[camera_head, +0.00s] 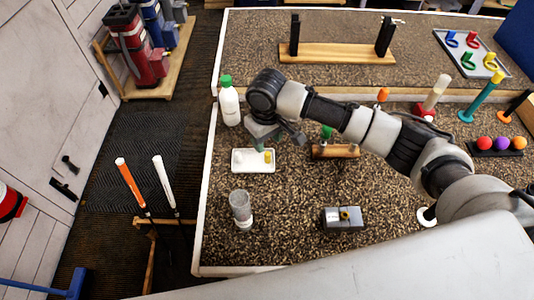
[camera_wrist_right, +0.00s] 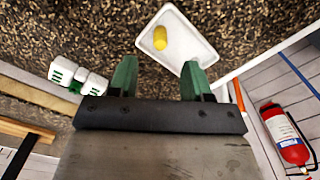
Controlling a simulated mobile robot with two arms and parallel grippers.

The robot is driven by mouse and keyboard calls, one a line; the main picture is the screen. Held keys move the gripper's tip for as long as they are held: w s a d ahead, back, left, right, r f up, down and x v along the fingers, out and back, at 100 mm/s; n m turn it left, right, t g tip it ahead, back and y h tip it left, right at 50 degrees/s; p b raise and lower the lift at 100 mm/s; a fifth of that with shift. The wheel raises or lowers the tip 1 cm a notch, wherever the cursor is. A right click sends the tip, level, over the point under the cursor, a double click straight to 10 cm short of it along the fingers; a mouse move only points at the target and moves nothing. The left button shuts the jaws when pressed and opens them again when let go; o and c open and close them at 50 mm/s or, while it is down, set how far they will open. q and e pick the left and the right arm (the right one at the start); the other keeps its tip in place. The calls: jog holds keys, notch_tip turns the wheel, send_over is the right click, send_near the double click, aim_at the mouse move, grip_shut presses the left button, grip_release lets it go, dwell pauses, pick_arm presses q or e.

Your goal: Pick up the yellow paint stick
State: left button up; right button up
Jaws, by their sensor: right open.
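The yellow paint stick (camera_head: 267,157) is a short yellow cylinder in a small white tray (camera_head: 240,162) on the speckled bench top. In the right wrist view the stick (camera_wrist_right: 160,37) lies near the left side of the tray (camera_wrist_right: 187,42). My right gripper (camera_head: 263,146) is above the tray, pointing down. In the right wrist view its two green fingers (camera_wrist_right: 160,78) are apart with nothing between them. The stick shows beyond the fingertips, apart from them. My left gripper is not in view.
A white bottle with a green cap (camera_head: 229,105) stands close behind the tray. A clear cup (camera_head: 240,209) and a grey box (camera_head: 343,219) stand nearer the front. A wooden block (camera_head: 335,152) is to the right, near my arm. Bench between cup and box is clear.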

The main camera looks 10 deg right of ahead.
aim_at(267, 153)
jog(key=shift+f, duration=0.65)
notch_tip(267, 153, down, 4)
jog(key=shift+s+d+f+p, duration=0.15)
jog(key=shift+f+p, duration=0.1)
jog(key=shift+p, duration=0.5)
jog(key=shift+f, duration=0.2)
jog(key=shift+c, duration=0.6)
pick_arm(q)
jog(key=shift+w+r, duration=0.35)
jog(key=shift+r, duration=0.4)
pick_arm(e)
grip_shut()
